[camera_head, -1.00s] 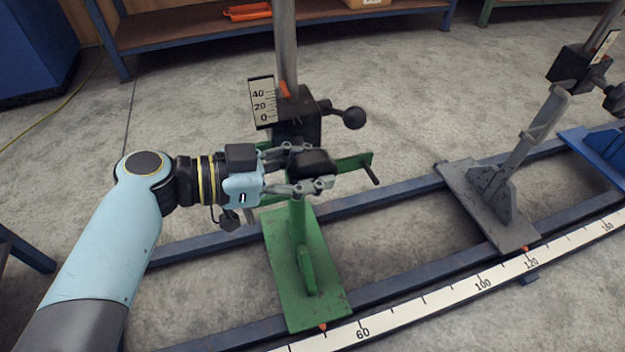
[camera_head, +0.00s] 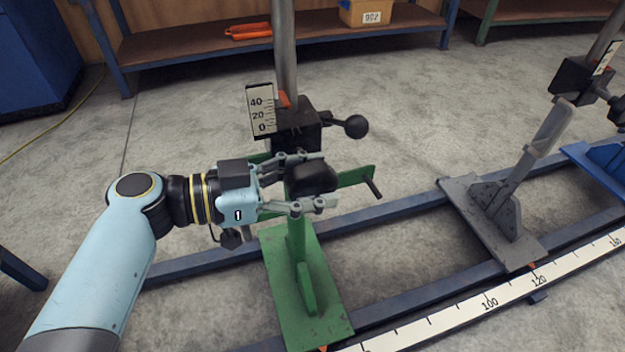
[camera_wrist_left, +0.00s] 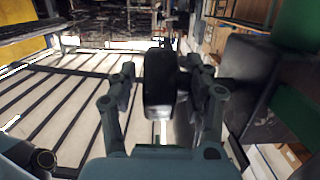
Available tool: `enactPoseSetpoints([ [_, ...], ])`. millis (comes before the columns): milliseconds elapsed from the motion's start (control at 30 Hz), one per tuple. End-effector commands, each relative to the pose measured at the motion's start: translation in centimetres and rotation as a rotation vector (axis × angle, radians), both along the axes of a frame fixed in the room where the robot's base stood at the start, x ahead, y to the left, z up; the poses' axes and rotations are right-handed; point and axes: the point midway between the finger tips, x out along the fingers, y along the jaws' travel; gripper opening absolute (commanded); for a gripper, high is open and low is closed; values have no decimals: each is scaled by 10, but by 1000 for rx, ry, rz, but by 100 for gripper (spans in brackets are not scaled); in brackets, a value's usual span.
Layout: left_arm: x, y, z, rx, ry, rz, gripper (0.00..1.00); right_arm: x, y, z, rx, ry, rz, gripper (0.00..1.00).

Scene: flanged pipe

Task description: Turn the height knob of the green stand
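The green stand (camera_head: 297,270) has a flat base plate across the blue rails and a green upper part with a small crank-like handle (camera_head: 371,183) on its right. A black knob (camera_head: 313,178) is at the stand's upper part, between the fingers of my left gripper (camera_head: 312,181). The fingers are spread to either side of it. In the left wrist view the black knob (camera_wrist_left: 160,85) stands between both fingers, with narrow gaps visible. The gripper hides part of the stand's top. My right gripper is not in view.
Behind the stand are a post (camera_head: 285,55), a black block (camera_head: 297,130) with a ball lever (camera_head: 351,126), and a scale plate (camera_head: 261,112). A grey stand (camera_head: 487,215) is to the right on the blue rails. A white ruler (camera_head: 490,303) runs along the front.

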Motion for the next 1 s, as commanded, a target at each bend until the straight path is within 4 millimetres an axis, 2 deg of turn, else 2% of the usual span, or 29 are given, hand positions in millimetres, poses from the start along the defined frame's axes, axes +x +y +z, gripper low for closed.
enactPoseSetpoints([
  [267, -1, 5, 0, 1, 0, 0, 50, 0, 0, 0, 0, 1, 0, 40],
  [367, -6, 18, 1, 4, 0, 1, 50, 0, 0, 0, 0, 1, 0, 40],
  [700, -29, 87, 12, 5, 1, -1, 50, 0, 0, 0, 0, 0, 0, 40],
  [833, -34, 104, 15, 4, 1, -1, 50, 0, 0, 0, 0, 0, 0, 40],
  [1000, -37, 113, 17, 0, 0, 0, 50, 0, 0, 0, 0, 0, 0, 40],
])
